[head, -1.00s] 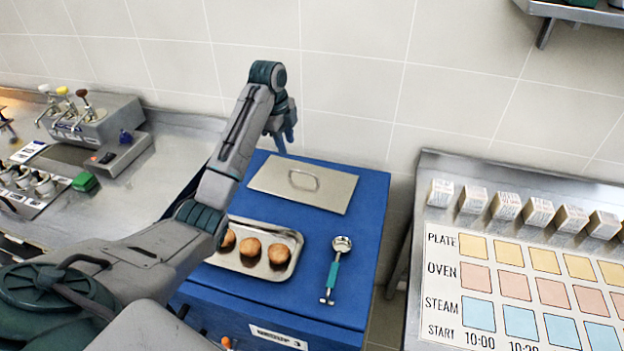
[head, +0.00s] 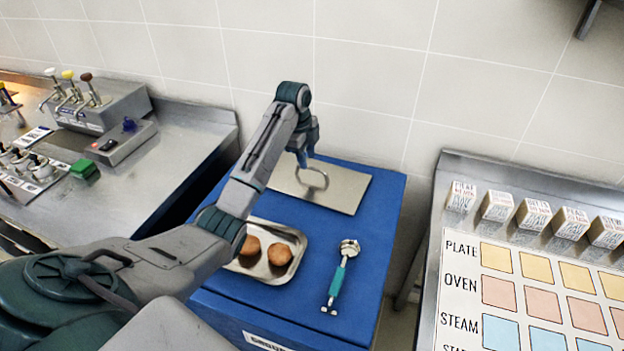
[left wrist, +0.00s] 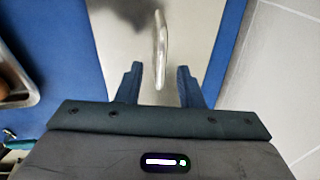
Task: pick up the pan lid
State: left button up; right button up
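The pan lid (head: 346,191) is a flat, rectangular metal plate lying at the back of the blue cabinet top. Its looped handle (head: 318,185) stands up near the middle. My left gripper (head: 303,160) points down over the lid, close to the handle. In the left wrist view the left gripper (left wrist: 160,68) is open, and the handle (left wrist: 161,45) runs lengthwise between the lines of the two fingers, partly beyond the tips. The lid (left wrist: 203,35) fills the middle of that view. I cannot tell if the fingers touch it. My right gripper is not in view.
A metal tray (head: 297,233) with round brown buns sits in front of the lid on the blue cabinet (head: 372,248). A teal-handled scoop (head: 337,282) lies right of the tray. A tiled wall is behind. Steel counters stand left and right.

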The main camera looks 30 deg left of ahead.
aim_at(311, 167)
pick_arm(q)
jog(key=f, duration=0.1)
jog(key=f+p, duration=0.1)
jog(key=w+d+f, duration=0.1)
jog(key=f, duration=0.1)
jog(key=shift+f+p, duration=0.1)
jog(key=shift+p, duration=0.2)
jog(key=shift+f, duration=0.55)
grip_shut()
